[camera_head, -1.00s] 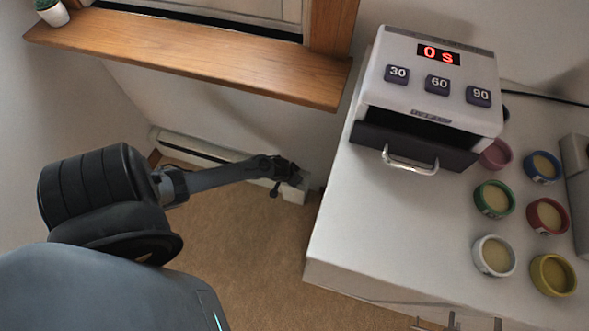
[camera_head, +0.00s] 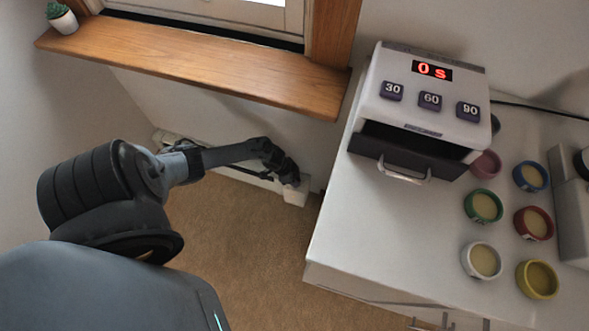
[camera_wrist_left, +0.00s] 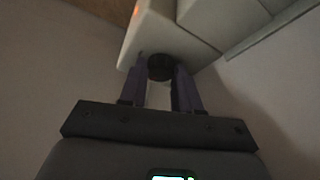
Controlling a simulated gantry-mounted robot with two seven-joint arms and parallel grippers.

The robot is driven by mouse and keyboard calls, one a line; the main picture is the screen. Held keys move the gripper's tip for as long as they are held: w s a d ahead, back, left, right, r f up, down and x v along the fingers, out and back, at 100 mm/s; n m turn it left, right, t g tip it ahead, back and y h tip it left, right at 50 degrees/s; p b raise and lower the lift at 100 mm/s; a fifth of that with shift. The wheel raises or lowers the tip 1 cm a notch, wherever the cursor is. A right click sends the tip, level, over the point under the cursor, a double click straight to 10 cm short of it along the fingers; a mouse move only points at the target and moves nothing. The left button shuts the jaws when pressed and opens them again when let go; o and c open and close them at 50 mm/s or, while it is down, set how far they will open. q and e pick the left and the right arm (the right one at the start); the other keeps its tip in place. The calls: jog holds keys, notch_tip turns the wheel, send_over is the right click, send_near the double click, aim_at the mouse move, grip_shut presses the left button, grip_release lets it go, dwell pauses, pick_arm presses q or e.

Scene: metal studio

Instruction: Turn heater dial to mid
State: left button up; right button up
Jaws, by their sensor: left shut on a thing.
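The heater is a long, low white unit (camera_head: 296,196) along the wall below the window sill, and its right end shows past my gripper. In the left wrist view its pale end (camera_wrist_left: 153,38) fills the top middle. A round, dark dial (camera_wrist_left: 160,66) sticks out of this end. My left gripper (camera_head: 291,180) is at the heater's right end. In the left wrist view its two fingers (camera_wrist_left: 160,76) are on either side of the dial and shut on it. The dial's marks cannot be read. My right gripper is in neither view.
A wooden window sill (camera_head: 200,68) with a small potted plant (camera_head: 62,18) runs above the heater. A white counter (camera_head: 360,230) stands to the right, holding a small oven (camera_head: 425,95) reading "0 s" and several coloured bowls (camera_head: 483,207). Brown floor lies open between.

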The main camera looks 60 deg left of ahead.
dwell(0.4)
pick_arm(q)
jog(key=shift+f, duration=0.1)
jog(key=o, duration=1.1)
jog(key=shift+c, duration=0.2)
jog(key=shift+r, duration=0.35)
jog(key=p+v, duration=0.7)
jog(key=v, duration=0.3)
